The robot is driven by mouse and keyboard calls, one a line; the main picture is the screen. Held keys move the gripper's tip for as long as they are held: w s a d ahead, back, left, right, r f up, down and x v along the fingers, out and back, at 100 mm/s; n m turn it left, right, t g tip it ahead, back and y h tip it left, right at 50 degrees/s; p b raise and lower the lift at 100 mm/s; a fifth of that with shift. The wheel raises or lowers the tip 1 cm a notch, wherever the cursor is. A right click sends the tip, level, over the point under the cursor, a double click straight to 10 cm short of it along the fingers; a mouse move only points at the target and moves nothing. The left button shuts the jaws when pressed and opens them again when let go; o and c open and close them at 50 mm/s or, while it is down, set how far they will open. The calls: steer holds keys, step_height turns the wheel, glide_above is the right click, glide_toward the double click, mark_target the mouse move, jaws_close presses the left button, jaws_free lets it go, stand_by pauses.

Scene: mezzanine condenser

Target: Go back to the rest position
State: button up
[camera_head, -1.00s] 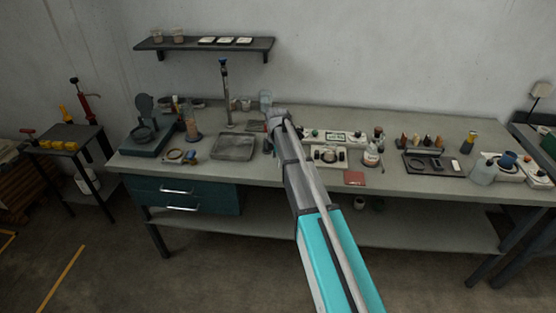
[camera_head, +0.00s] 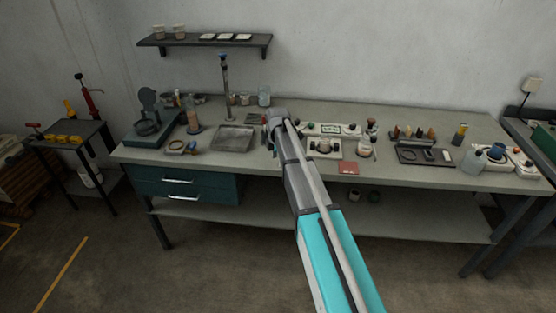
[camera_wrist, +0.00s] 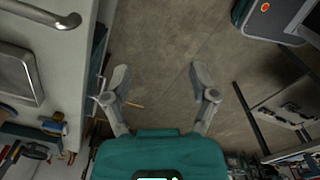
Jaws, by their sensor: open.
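My gripper (camera_wrist: 162,85) is open and empty in the wrist view, its two fingers spread apart over bare concrete floor. In the head view my arm reaches from the lower right up toward the grey workbench (camera_head: 300,184), and its far end stands in front of the bench between a metal tray and a group of small instruments. The fingers are mostly hidden there behind the arm. No object is between them.
The metal tray (camera_head: 233,138) lies on the bench, left of my arm. Bottles, jars and a red pad (camera_head: 348,168) stand to the right. A wall shelf (camera_head: 205,45) hangs above. A small side table (camera_head: 70,137) stands left. The floor in front is clear.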

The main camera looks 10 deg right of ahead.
stand_by(0.4)
steer(key=s+m, duration=2)
steer(key=s, duration=0.9)
